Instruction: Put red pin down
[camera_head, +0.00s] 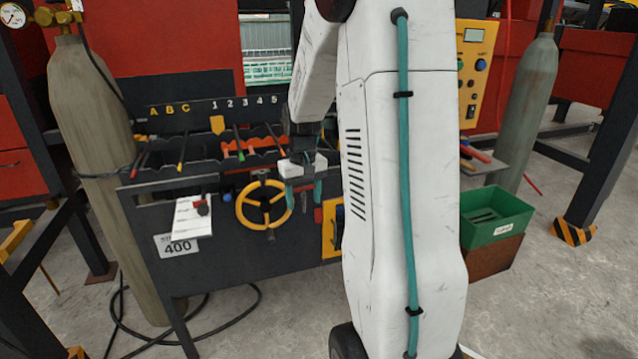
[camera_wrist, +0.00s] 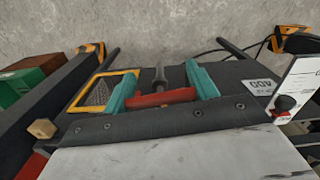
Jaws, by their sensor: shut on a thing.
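The red pin (camera_wrist: 165,98) lies crosswise between the two teal fingers of my gripper (camera_wrist: 161,84) in the wrist view. Its ends meet or overlap the fingers, and my gripper is shut on it. In the head view my gripper (camera_head: 304,193) points down in front of the dark workbench panel, to the right of the yellow handwheel (camera_head: 264,205). The pin is hard to make out there. A dark grey rod-like part (camera_wrist: 160,76) shows just beyond the pin in the wrist view. Whether the pin touches any surface cannot be told.
A yellow-framed panel (camera_wrist: 92,92) is close to my gripper. A white plate with a red-and-black knob (camera_head: 202,207) juts out left of the handwheel. A slotted rack (camera_head: 190,172) runs above. A green bin (camera_head: 495,217) stands right. Gas cylinders (camera_head: 95,125) flank the bench.

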